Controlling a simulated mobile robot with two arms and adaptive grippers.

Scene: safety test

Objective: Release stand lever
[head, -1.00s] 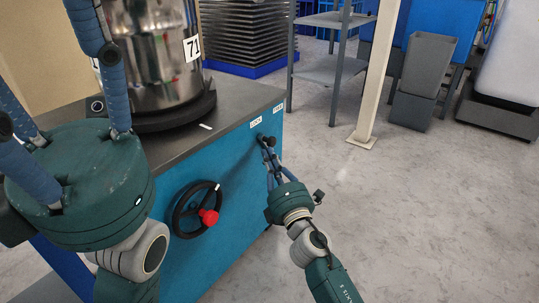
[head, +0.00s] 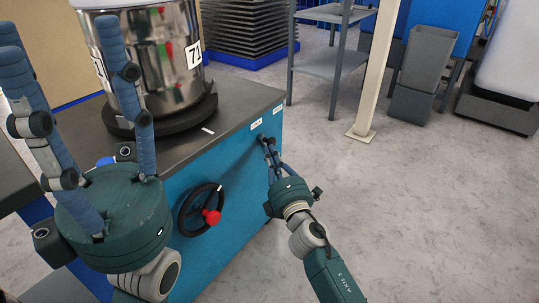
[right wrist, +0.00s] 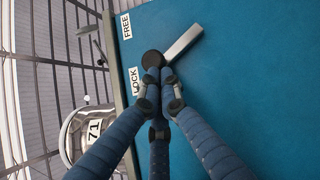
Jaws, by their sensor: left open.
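The stand lever (right wrist: 182,42) is a short grey metal bar with a round black knob (right wrist: 152,59) on the blue cabinet side. The knob is beside the LOCK label (right wrist: 134,81), and the FREE label (right wrist: 126,27) is further up in the right wrist view. My right gripper (head: 268,146) is at the lever; it also shows in the right wrist view (right wrist: 156,78). Its fingers are drawn together with their tips at the knob, covering part of it. I cannot tell whether they grip it. My left gripper (head: 85,75) is open and empty, fingers up, left of the cabinet front.
A steel vessel marked 71 (head: 165,60) stands on the dark cabinet top (head: 240,105). A black handwheel (head: 183,222) with a red knob (head: 211,216) is on the cabinet front. A cream post (head: 378,75) and grey bins (head: 420,75) stand behind clear floor.

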